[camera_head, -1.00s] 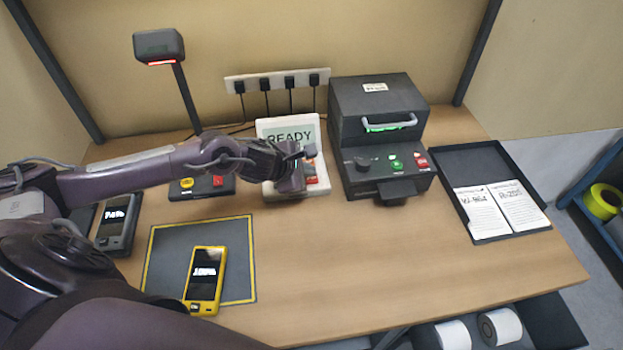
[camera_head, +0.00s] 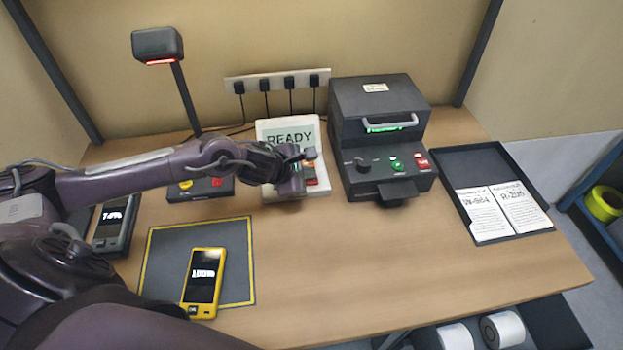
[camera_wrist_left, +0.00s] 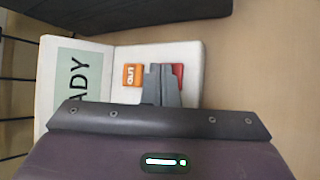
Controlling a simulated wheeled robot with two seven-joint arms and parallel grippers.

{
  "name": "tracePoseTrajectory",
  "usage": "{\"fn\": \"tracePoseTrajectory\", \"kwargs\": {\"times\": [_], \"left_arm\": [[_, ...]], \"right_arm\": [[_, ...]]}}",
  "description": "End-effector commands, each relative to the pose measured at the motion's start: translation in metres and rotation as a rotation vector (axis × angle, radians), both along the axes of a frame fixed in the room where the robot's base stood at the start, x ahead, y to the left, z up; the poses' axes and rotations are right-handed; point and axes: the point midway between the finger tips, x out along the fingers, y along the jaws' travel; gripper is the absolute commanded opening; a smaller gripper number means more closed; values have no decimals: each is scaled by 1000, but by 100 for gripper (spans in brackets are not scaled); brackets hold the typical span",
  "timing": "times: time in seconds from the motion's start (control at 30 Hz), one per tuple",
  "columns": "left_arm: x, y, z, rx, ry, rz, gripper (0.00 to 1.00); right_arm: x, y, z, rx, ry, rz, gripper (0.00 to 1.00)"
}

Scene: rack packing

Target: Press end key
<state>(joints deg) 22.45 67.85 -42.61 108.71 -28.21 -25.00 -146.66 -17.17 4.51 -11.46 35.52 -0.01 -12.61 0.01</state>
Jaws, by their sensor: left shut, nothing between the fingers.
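A white terminal (camera_head: 278,128) with a "READY" screen stands at the back of the table, left of the dark machine. It has an orange key (camera_wrist_left: 132,75) and a red key (camera_wrist_left: 179,75); the red one is partly hidden by my fingers. No key label is clear enough to read as "end". My left gripper (camera_head: 291,184) is shut and empty, over the terminal's key area. In the left wrist view its fingertips (camera_wrist_left: 162,70) lie between the orange and red keys, overlapping the red one's edge. I cannot tell whether they touch it. My right gripper is not in view.
A dark machine (camera_head: 380,110) with a knob and green and red buttons stands close right of the terminal. A black tray (camera_head: 470,165) holds two cards. A yellow handheld (camera_head: 203,284) lies on a yellow-edged mat (camera_head: 165,255). The middle-right table (camera_head: 370,260) is clear.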

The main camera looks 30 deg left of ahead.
Motion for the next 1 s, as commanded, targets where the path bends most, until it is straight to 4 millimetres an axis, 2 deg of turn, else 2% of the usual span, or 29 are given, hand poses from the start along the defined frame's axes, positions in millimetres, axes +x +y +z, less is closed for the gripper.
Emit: {"fn": "tracePoseTrajectory", "kwargs": {"times": [0.77, 1.0], "left_arm": [[0, 0, -5, 0, 1, 0, 0], [0, 0, 3, 0, 0, 0, 0]], "right_arm": [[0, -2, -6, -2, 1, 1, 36], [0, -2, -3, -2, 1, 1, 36]]}}
